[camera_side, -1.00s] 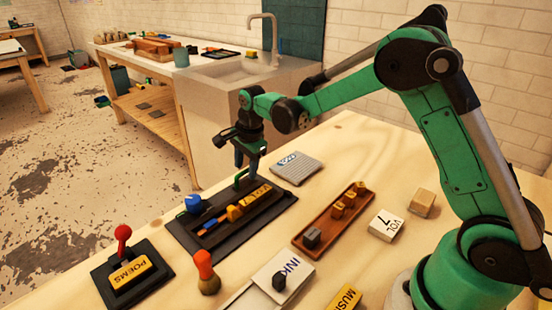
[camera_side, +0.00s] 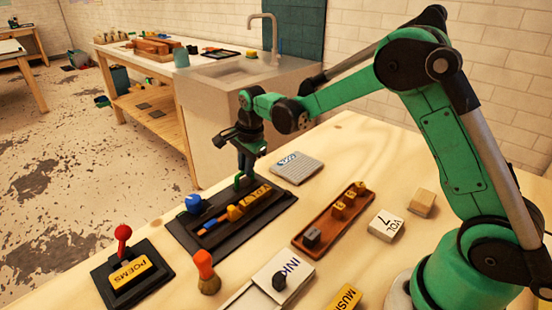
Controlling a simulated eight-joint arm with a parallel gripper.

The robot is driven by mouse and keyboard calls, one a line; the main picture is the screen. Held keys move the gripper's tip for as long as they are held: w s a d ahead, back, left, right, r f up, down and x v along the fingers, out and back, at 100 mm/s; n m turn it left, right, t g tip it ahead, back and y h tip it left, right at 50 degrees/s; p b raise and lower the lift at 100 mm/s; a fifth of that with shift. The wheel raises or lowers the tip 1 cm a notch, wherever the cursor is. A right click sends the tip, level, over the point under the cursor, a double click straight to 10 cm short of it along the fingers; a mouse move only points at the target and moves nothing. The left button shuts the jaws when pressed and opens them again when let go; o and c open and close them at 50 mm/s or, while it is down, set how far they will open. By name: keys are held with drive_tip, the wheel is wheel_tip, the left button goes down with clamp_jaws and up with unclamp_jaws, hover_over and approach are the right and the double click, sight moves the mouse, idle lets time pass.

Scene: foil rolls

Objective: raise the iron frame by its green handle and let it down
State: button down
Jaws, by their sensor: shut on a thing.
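The dark iron frame (camera_side: 254,211) lies flat, or nearly so, on the wooden table, around a row of yellow lettered blocks (camera_side: 248,200) and blue and orange strips. A blue knob (camera_side: 195,204) stands at its left end. The green handle (camera_side: 239,182) rises from its far edge. My gripper (camera_side: 244,170) points straight down over that edge and is shut on the green handle. The fingers hide part of the handle, and I cannot see a gap under the frame.
A brown tray (camera_side: 334,220) with small blocks and a white VOL 7 block (camera_side: 386,226) stand nearer my base. An orange-topped stamp (camera_side: 207,272) and a red-knobbed POEMS plate (camera_side: 131,275) stand in front.

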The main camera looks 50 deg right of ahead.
idle(0.9)
drive_tip(key=shift+s+r+t, duration=0.75)
drive_tip(key=shift+r+t, duration=0.2)
drive_tip(key=shift+t, duration=0.35)
drive_tip(key=c, duration=0.8)
unclamp_jaws()
drive_tip(key=shift+v, duration=2.8)
drive_tip(key=shift+s, duration=0.1)
